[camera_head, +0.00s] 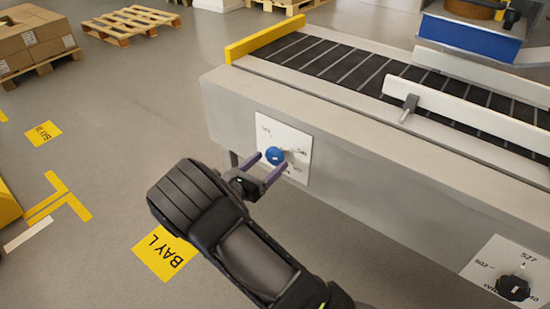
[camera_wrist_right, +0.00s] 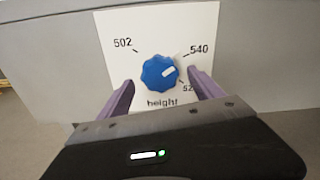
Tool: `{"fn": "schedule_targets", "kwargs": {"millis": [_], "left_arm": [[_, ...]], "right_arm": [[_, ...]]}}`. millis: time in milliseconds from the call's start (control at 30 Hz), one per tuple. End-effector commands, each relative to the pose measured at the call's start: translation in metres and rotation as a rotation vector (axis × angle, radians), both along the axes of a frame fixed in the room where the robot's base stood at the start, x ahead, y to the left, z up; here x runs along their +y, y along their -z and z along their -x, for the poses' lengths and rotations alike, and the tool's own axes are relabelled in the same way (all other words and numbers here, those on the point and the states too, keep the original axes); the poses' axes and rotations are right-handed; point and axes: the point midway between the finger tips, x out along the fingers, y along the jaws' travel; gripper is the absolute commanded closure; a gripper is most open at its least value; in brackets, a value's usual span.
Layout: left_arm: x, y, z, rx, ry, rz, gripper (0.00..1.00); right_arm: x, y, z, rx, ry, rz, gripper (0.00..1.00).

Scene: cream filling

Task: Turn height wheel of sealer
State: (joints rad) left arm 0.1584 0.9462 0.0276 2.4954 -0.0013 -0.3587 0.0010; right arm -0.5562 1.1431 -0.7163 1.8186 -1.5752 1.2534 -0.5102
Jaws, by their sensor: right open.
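The blue height wheel (camera_head: 275,155) sits on a white dial plate (camera_head: 297,139) on the grey front of the sealer. In the right wrist view the wheel (camera_wrist_right: 160,72) has a white mark at its upper right, roughly towards 540. The plate reads 502, 540 and "height"; another number at lower right is partly hidden. My right gripper (camera_head: 273,161) is open, its purple fingers pointing at the plate. In the wrist view the fingers lie left and right of the wheel with gaps; I cannot tell how deep they reach. My left gripper is out of view.
A black knob (camera_head: 513,287) on another dial plate is at the lower right. The conveyor (camera_head: 345,66) runs along the top, with a white guide rail (camera_head: 470,108) and clamp. Cartons (camera_head: 35,40) and pallets (camera_head: 131,24) stand far back; the floor left of the sealer is open.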

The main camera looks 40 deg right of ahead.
Motion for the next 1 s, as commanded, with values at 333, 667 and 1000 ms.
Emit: {"fn": "schedule_targets", "kwargs": {"millis": [333, 667, 1000], "left_arm": [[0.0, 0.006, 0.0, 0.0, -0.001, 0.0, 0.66], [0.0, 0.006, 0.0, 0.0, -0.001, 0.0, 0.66], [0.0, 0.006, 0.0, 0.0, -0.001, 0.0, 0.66]], "right_arm": [[-0.036, 0.001, -0.011, 0.0, 0.0, 0.0, 0.24], [-0.037, 0.0, -0.011, 0.0, 0.0, 0.0, 0.31], [-0.037, 0.0, -0.011, 0.0, 0.0, 0.0, 0.59]]}}
